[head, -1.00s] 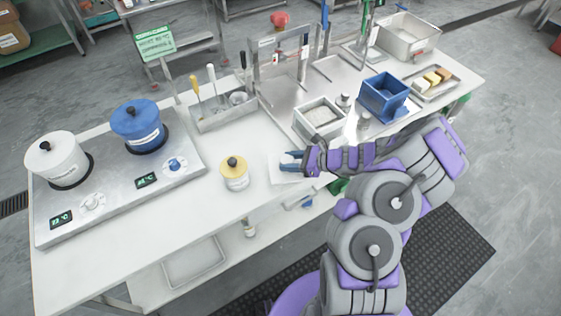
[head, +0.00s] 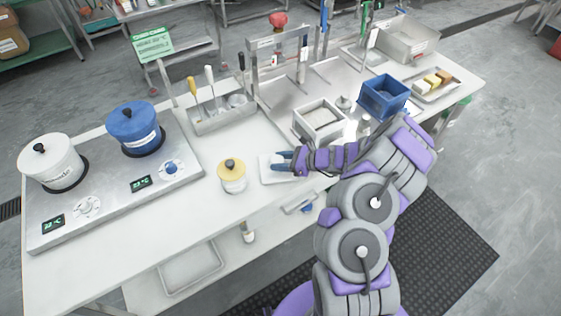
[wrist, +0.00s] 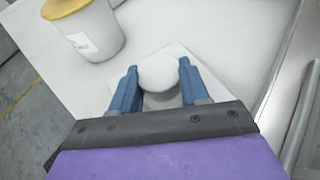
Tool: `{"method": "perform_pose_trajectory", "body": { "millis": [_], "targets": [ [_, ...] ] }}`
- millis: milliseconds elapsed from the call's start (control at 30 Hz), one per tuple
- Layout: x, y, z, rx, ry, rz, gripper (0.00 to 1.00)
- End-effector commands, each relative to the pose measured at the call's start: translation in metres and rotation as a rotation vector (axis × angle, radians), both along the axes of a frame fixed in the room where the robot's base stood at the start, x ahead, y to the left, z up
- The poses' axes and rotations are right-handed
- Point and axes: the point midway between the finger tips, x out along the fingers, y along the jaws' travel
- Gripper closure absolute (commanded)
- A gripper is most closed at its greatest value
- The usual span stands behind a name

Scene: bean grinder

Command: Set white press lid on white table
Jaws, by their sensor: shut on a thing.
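The white press lid is a flat square plate with a round knob (wrist: 160,72) on top. In the head view the lid (head: 268,174) is at the front of the white table (head: 205,217), just right of the yellow-lidded jar (head: 232,176). It is level and on or just above the tabletop; I cannot tell if it touches. My gripper (head: 284,161) is shut on the knob. In the wrist view the blue fingers of my gripper (wrist: 157,68) stand on both sides of the knob, and my wrist hides the near part of the plate.
The jar (wrist: 88,30) stands close to the lid's left. A hotplate unit with a white pot (head: 50,163) and a blue pot (head: 135,128) fills the left. A white square box (head: 318,118) and a blue box (head: 384,96) stand right. Bare table lies in front.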

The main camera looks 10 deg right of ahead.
Motion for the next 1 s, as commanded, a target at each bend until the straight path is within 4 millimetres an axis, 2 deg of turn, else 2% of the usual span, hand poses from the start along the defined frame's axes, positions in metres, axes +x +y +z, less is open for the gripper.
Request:
{"method": "perform_pose_trajectory", "body": {
  "millis": [33,67,300,667,1000],
  "targets": [
    [0.0,0.0,-0.002,0.0,0.0,0.0,0.91],
    [0.0,0.0,-0.002,0.0,0.0,0.0,0.54],
    [0.0,0.0,-0.002,0.0,0.0,0.0,0.31],
    [-0.001,-0.003,0.003,0.0,0.0,-0.001,0.29],
    [-0.03,-0.054,0.028,-0.001,0.0,-0.004,0.29]
  ]
}}
